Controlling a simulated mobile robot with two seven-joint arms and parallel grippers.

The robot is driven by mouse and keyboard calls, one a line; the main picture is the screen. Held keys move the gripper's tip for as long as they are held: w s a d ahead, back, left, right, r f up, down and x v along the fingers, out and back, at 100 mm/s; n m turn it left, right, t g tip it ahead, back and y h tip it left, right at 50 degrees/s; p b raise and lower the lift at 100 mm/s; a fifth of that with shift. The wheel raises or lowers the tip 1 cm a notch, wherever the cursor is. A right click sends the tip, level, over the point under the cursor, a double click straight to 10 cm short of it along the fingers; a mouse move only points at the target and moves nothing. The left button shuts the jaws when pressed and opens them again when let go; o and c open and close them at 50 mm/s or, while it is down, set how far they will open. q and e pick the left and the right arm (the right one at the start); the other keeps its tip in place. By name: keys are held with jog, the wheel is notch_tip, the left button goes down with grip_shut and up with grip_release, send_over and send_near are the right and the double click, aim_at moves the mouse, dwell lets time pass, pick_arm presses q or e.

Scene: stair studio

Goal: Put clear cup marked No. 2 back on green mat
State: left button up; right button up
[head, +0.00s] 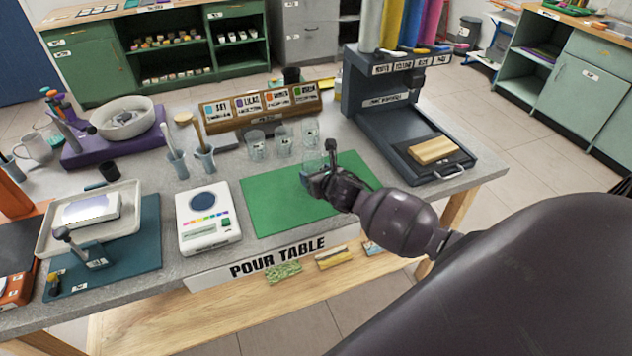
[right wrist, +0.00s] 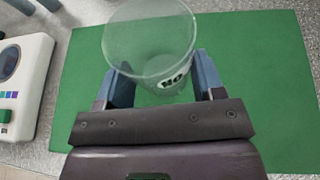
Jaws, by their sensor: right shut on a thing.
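A clear cup (right wrist: 148,38) is held between the two blue fingers of my right gripper (right wrist: 163,88). Its white label is partly readable as "No"; I cannot read the number. In the head view my right gripper (head: 316,180) is over the green mat (head: 268,207), toward its right part, and largely hides the cup. The mat also fills much of the right wrist view (right wrist: 262,70). The cup looks about upright; I cannot tell whether its base touches the mat. My left gripper is not in view.
Several clear cups (head: 257,145) stand just behind the mat. A white scale-like device (head: 207,220) is left of it. A wooden label rack (head: 262,108) stands behind, and a dark dispenser stand (head: 400,125) is at the back right. The mat's left part is clear.

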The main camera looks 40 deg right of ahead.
notch_tip(320, 180, down, 2)
jog(key=shift+f, duration=0.2)
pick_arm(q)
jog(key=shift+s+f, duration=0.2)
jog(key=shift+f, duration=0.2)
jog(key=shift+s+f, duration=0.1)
pick_arm(e)
jog(key=o, duration=0.9)
jog(key=shift+f, duration=0.1)
jog(key=shift+o, duration=0.2)
